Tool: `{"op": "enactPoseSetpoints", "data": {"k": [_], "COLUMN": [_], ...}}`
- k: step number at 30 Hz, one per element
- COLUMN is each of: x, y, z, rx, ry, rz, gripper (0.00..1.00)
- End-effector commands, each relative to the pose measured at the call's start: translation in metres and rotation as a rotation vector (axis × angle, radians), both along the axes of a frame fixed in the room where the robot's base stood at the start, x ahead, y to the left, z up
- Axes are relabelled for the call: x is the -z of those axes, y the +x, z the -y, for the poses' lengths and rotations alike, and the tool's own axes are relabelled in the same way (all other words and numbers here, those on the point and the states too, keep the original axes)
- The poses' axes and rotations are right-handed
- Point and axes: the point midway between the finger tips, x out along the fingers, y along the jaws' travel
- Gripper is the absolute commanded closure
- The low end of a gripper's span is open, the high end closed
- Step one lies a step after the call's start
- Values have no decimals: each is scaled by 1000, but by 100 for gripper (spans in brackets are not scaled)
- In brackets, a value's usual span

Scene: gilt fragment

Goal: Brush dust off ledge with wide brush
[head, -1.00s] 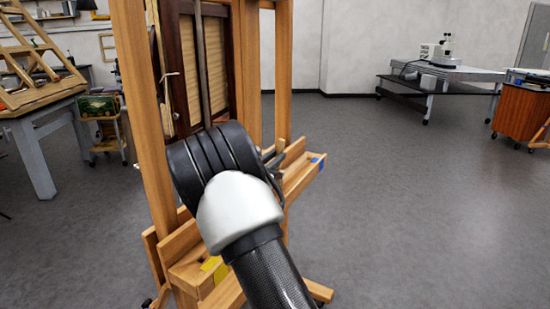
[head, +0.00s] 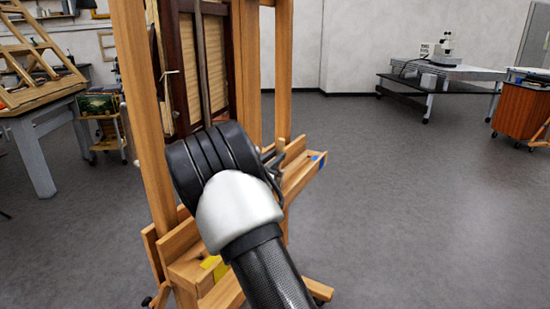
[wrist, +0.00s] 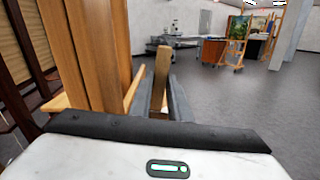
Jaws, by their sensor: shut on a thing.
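The wooden ledge (head: 300,178) runs along the front of the easel (head: 165,150). My gripper (head: 272,165) is at the ledge, mostly hidden behind my wrist in the head view. In the wrist view, my gripper (wrist: 160,97) has its two dark fingers closed on a wooden piece, seemingly the handle of the brush (wrist: 161,72). The handle stands up between the fingers. The bristles are hidden, so I cannot tell whether they touch the ledge. Dust is too small to make out.
A dark-framed panel (head: 185,75) stands on the easel, close behind my wrist. Blue tape (head: 318,158) and yellow tape (head: 216,267) mark the ledge area. A microscope table (head: 440,75) stands far right. The grey floor (head: 400,200) to the right is clear.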

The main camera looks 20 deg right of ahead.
Motion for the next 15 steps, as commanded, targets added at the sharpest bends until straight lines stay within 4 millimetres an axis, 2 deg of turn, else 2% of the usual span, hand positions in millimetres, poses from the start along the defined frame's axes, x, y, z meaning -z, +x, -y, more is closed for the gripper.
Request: {"op": "enactPoseSetpoints", "data": {"k": [7, 15], "x": [0, 0], "y": [-2, -14], "z": [-3, -16], "rx": [-1, -2], "ry": [0, 0], "rz": [0, -1], "gripper": [100, 100]}}
